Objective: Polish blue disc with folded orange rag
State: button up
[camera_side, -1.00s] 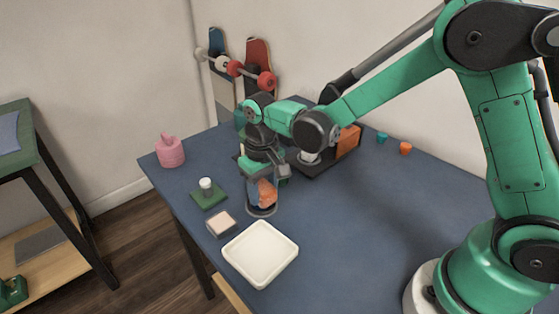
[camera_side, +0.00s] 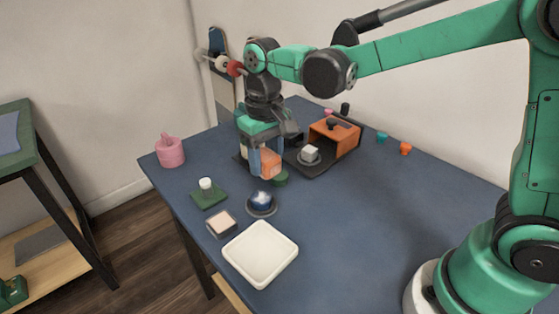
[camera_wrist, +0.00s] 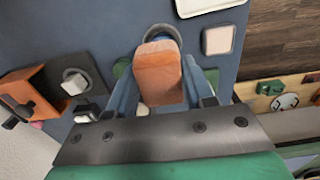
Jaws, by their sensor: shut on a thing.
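My gripper (camera_side: 264,158) is shut on the folded orange rag (camera_side: 269,165) and holds it above the table. In the wrist view the rag (camera_wrist: 158,75) sits between the two fingers of my gripper (camera_wrist: 163,85). The blue disc (camera_side: 261,201) lies on a dark round base on the table, in front of the rag in the side view, with pale marks on its top. In the wrist view the disc (camera_wrist: 162,34) shows just past the rag's far edge, partly hidden by it. The rag and the disc are apart.
A white tray (camera_side: 232,262), a beige block (camera_side: 221,224) and a green pad with a white knob (camera_side: 209,197) stand near the disc. An orange open box (camera_side: 343,139) on a dark base is behind right. A pink container (camera_side: 170,152) is left.

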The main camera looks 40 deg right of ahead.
dwell(0.7)
send_over(268, 203)
jog(key=shift+f, duration=3.05)
jog(key=shift+w+f, duration=0.1)
jog(key=shift+f, duration=0.8)
jog(key=shift+w, duration=0.85)
grip_shut()
jog(key=shift+w, duration=0.7)
jog(key=shift+s+f, duration=0.1)
jog(key=shift+s, duration=1.45)
jog(key=shift+s+r, duration=0.1)
jog(key=shift+r, duration=4)
